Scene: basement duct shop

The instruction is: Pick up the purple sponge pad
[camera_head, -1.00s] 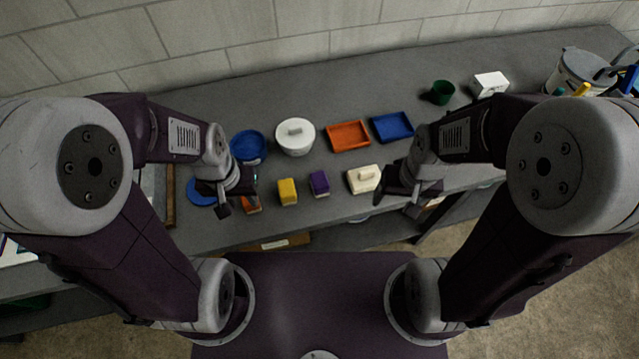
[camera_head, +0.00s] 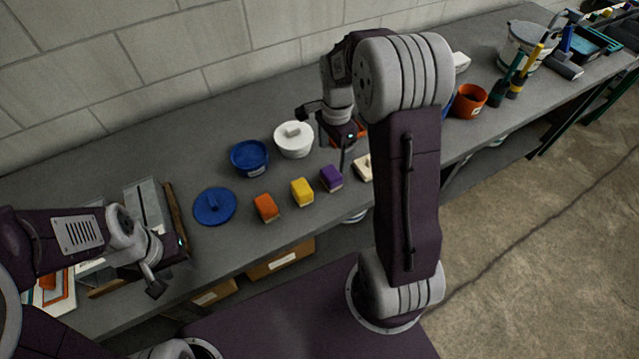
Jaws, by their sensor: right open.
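A cream block (camera_head: 363,168) is right of the purple pad, partly hidden by my right arm. An orange pot (camera_head: 468,101) stands further right.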

